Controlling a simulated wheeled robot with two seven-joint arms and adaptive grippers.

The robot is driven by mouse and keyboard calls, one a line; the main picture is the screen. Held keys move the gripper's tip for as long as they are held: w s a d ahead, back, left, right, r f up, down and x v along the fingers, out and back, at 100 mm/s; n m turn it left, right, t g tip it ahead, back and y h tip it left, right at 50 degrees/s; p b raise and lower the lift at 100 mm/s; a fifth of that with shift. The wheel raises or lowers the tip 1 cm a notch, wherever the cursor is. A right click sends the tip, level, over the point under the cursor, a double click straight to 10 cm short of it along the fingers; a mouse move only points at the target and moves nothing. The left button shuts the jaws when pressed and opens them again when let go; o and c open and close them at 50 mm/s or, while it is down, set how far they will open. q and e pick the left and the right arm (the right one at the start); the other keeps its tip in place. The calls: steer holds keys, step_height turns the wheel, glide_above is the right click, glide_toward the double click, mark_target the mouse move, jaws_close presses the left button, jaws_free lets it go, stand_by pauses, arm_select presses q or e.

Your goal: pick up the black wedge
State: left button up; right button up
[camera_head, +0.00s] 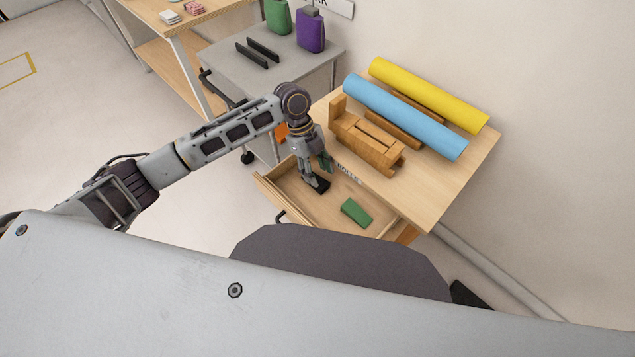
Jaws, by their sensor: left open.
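The black wedge (321,187) lies in the open wooden drawer (285,192), toward its left part. My left gripper (316,177) reaches down into the drawer, open, with its fingertips right at the black wedge. The gripper partly covers the wedge, and I cannot tell whether the fingers touch it. A green block (356,212) lies in the same drawer, to the right of the black wedge. My right gripper is not in view.
Above the drawer, a wooden table (462,185) holds a blue roll (405,117), a yellow roll (430,95) and a wooden stand (368,140). A grey cart (222,57) with green and purple bottles (311,32) stands behind my left arm.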

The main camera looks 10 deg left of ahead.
mark_target(323, 185)
arm_select(q)
steer(key=x, duration=0.3)
steer(key=shift+s+f, duration=0.1)
steer(key=shift+s+d+f, duration=0.1)
steer(key=shift+d+f, duration=0.15)
steer(key=shift+f, duration=0.3)
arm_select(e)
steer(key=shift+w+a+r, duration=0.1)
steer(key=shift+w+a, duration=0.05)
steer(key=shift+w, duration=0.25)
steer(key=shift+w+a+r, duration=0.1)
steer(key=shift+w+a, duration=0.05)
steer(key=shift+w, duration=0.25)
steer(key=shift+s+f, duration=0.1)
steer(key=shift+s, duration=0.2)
arm_select(q)
steer(key=c, duration=0.8)
steer(key=shift+r, duration=0.1)
